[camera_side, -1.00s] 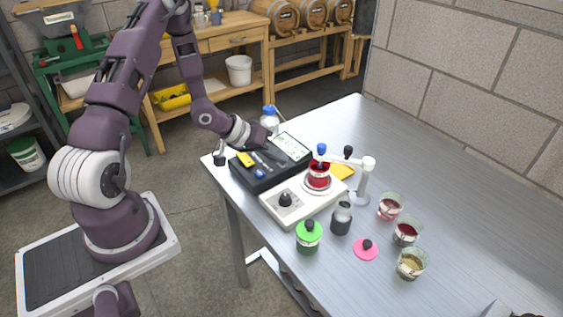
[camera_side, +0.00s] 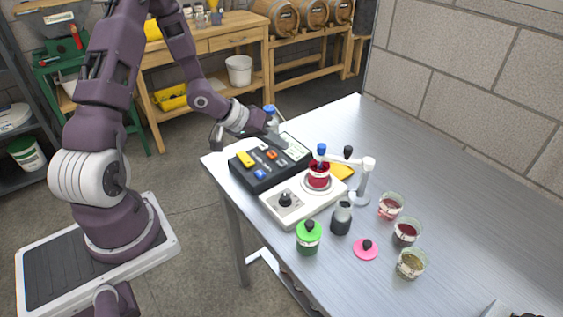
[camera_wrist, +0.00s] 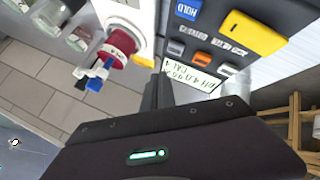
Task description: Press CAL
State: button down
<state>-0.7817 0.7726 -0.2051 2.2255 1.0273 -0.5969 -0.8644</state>
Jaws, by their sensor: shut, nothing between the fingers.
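The dark meter (camera_side: 240,177) lies on the steel table with several coloured keys on top. A large yellow key (camera_side: 245,159) also shows in the wrist view (camera_wrist: 252,33). Beside it are an orange key (camera_wrist: 203,58), a pale key (camera_wrist: 228,70) and a blue key marked HOLD (camera_wrist: 188,10). Which key is CAL I cannot tell; the other labels are too small. The meter's display (camera_wrist: 193,80) shows pH 4-something and "CAL 4".
A white stirrer (camera_side: 275,212) with a red vessel (camera_side: 319,175) stands beside the meter. A white stand (camera_side: 362,185), a green-lidded jar (camera_side: 308,238), a grey bottle (camera_side: 341,218) and several sample glasses (camera_side: 407,232) stand nearby. The table's right rear is clear.

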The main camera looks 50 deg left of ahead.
jog(key=shift+r, duration=1.15)
jog(key=shift+r, duration=0.2)
jog(key=s+d+r+m+g+y, duration=0.1)
jog(key=s+r+y, duration=0.25)
jog(key=r, duration=0.35)
jog(key=s+d+r+m+g+y, duration=0.1)
jog(key=s+r+m+y, duration=0.2)
jog(key=r, duration=0.4)
jog(key=s+d+r+h, duration=0.2)
jog(key=s+d, duration=0.3)
jog(key=s, duration=0.4)
jog(key=s+d+r+m+g+h, duration=0.1)
jog(key=s+d+r, duration=0.2)
jog(key=s+d, duration=0.3)
jog(key=s, duration=0.4)
jog(key=shift+d+h, duration=0.3)
jog(key=shift+h, duration=0.05)
jog(key=shift+w, duration=0.1)
